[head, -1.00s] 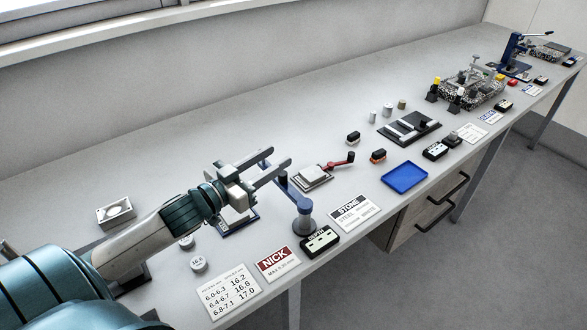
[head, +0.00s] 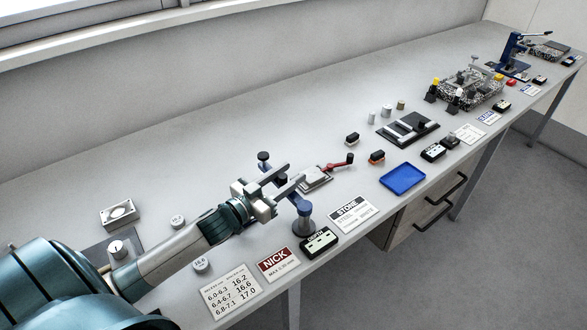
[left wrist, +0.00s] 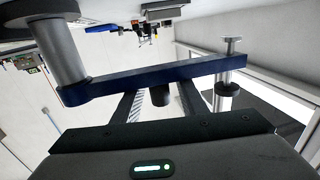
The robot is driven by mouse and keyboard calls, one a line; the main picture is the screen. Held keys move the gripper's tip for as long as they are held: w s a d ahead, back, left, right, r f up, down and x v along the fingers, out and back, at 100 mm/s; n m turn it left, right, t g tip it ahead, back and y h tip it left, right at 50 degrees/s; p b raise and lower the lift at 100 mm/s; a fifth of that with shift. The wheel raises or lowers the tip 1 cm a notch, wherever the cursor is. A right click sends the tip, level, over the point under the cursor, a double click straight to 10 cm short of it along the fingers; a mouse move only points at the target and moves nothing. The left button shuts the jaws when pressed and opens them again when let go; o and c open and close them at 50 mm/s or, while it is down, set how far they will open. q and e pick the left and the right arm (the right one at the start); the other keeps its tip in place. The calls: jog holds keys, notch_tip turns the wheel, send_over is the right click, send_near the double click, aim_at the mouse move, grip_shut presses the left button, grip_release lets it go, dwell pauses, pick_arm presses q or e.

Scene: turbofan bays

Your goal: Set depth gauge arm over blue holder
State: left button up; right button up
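The depth gauge has a grey post (head: 303,222) near the bench's front edge, and a blue arm (left wrist: 150,76) reaches from it toward the back left. A black-topped plunger (head: 263,157) stands at the arm's far end; it also shows in the left wrist view (left wrist: 229,75). My left gripper (head: 294,176) is at the blue arm with its two fingers apart. In the left wrist view the blue arm crosses the fingers; I cannot tell whether they touch it. My right gripper is out of view.
The DEPTH display (head: 320,241) stands beside the post. A small plate with a red-handled lever (head: 338,165) lies just beyond my fingertips. NICK (head: 277,264) and STONE (head: 352,215) cards and a blue tray (head: 403,179) lie along the front. The back of the bench is clear.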

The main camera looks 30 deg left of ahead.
pick_arm(q)
jog(key=shift+x, duration=1.1)
grip_shut()
